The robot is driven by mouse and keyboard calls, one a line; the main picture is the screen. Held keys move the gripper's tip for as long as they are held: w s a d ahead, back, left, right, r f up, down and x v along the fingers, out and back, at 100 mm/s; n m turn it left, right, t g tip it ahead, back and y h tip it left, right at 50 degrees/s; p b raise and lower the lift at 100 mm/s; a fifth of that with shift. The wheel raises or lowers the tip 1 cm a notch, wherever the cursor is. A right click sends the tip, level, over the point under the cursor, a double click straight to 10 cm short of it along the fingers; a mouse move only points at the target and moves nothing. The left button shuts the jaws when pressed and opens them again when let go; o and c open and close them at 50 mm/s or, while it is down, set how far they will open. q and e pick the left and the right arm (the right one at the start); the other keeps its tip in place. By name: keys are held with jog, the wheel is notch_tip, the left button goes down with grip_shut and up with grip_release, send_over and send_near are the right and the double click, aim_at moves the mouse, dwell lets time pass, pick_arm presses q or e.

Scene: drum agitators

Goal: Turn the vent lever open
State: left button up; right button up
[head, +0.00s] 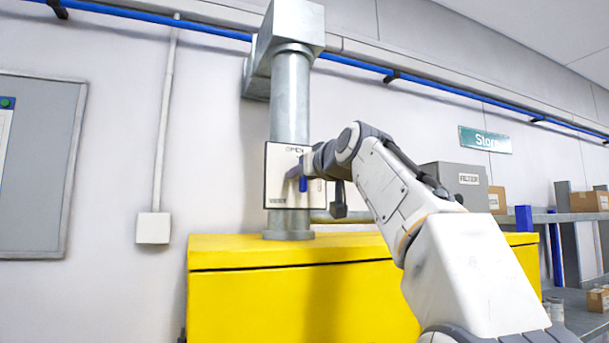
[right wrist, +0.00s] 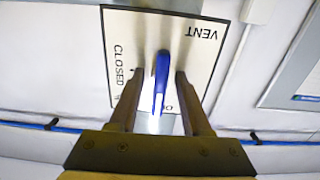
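The vent plate (head: 277,188) is a pale square with a dark border, on the front of a grey vertical duct. It reads OPEN at the top and VENT at the lower left. In the right wrist view the plate (right wrist: 133,32) appears turned over, with CLOSED along its left side. The blue vent lever (right wrist: 161,80) lies nearly upright in that picture, its lower end by the partly covered OPEN lettering. My right gripper (right wrist: 158,86) is open, one finger on each side of the lever, with visible gaps. In the head view, my gripper (head: 298,176) partly hides the lever (head: 303,184).
The duct (head: 290,95) rises from a yellow cabinet (head: 300,295) below the plate. A pipe with a white box (head: 153,228) is on the wall to the left. A shelf with a grey FILTER box (head: 468,182) and cartons stands at the right.

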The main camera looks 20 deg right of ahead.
jog(key=s+b, duration=0.4)
jog(key=s, duration=0.6)
jog(key=shift+s+d+b, duration=0.2)
jog(key=shift+s+b, duration=0.05)
jog(key=shift+b, duration=0.1)
dwell(0.3)
